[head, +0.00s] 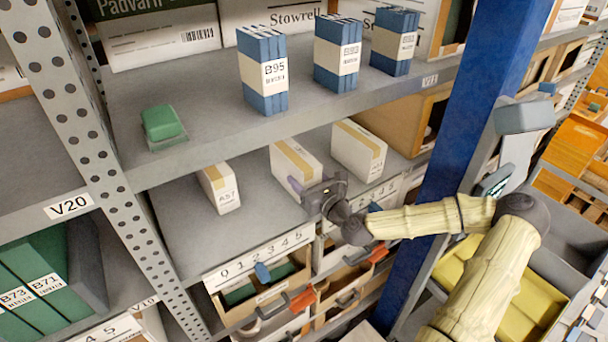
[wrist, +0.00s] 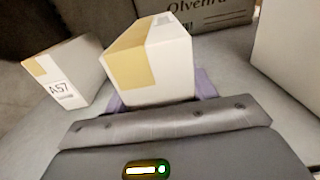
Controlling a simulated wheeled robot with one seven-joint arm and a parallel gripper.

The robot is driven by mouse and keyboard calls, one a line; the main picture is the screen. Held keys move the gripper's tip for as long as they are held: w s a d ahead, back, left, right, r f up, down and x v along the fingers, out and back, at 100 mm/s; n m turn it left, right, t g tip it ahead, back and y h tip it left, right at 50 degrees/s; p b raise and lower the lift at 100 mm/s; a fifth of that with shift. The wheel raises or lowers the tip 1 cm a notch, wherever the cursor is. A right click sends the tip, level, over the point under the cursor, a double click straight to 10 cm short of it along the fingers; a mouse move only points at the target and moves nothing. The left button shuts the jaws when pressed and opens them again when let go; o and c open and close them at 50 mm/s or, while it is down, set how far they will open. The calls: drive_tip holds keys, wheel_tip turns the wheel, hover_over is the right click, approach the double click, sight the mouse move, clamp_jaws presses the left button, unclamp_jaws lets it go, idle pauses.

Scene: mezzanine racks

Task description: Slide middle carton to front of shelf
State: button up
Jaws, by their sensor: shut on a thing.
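The middle carton (head: 294,163) is white with a tan tape strip and stands on the lower shelf (head: 185,225) between two other white cartons. My gripper (head: 318,190) is at its front end and shut on it. In the wrist view the middle carton (wrist: 150,62) is straight ahead, with the purple finger pads (wrist: 205,84) at its lower sides. The left carton (head: 220,187), labelled A57, stands apart to its left. The right carton (head: 358,150) stands apart to its right. The gripper body hides the carton's lower front.
Bound blue-and-white bundles (head: 263,70) and a green block (head: 162,124) sit on the shelf above. A blue upright post (head: 465,120) stands right of the cartons. Bare shelf lies in front of the left carton.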

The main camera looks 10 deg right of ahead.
drive_tip(key=shift+v, duration=1.3)
drive_tip(key=o, duration=1.3)
drive_tip(key=v, duration=0.6)
drive_tip(key=shift+s+r+b, duration=0.15)
drive_tip(key=shift+r+b, duration=0.05)
drive_tip(key=shift+b, duration=0.2)
drive_tip(key=shift+f+p+v, duration=0.2)
drive_tip(key=shift+p+v, duration=5.35)
drive_tip(key=shift+p, duration=1.3)
